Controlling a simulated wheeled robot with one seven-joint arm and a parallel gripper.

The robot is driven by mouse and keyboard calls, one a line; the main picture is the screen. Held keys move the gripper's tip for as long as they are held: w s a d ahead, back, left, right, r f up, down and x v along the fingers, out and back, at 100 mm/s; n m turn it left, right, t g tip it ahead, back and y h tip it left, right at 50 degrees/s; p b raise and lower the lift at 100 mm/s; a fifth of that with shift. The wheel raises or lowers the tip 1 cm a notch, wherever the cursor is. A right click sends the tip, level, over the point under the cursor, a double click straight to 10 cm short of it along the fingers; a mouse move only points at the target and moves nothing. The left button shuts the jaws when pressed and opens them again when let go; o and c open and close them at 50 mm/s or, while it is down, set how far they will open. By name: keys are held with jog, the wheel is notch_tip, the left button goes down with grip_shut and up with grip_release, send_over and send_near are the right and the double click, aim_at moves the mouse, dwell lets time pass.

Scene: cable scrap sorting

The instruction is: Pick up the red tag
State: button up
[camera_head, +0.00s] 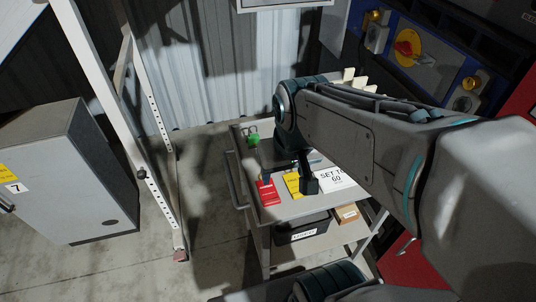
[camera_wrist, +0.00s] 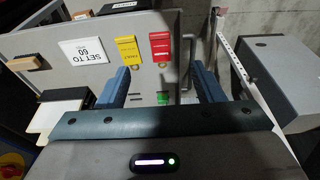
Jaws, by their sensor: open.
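The red tag (camera_head: 268,192) lies flat on the top shelf of a grey cart (camera_head: 295,208), near its left front edge. In the wrist view the red tag (camera_wrist: 160,46) lies beyond my fingertips, between them from left to right. My gripper (camera_head: 288,180) is open and empty above the cart top; it also shows in the wrist view (camera_wrist: 160,78), with one blue finger on each side. I cannot tell its exact height above the tag. A yellow tag (camera_wrist: 126,49) lies beside the red one.
A white "SET TO 60" card (camera_wrist: 84,51) and a green padlock (camera_head: 253,138) are on the cart top. A cart handle (camera_head: 233,180) runs along its left side. A white post frame (camera_head: 155,190) and grey cabinet (camera_head: 65,175) stand left. A black bin (camera_head: 302,230) sits below.

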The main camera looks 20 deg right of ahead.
aim_at(268, 191)
jog(key=w+f+g+b, duration=0.3)
jog(key=w+f+b, duration=0.2)
jog(key=w+f, duration=0.6)
jog(key=f, duration=0.4)
jog(key=w+f, duration=0.1)
jog(key=f, duration=0.7)
jog(key=shift+w+d, duration=0.1)
jog(key=shift+w, duration=0.25)
jog(key=shift+r, duration=0.1)
jog(key=c, duration=0.7)
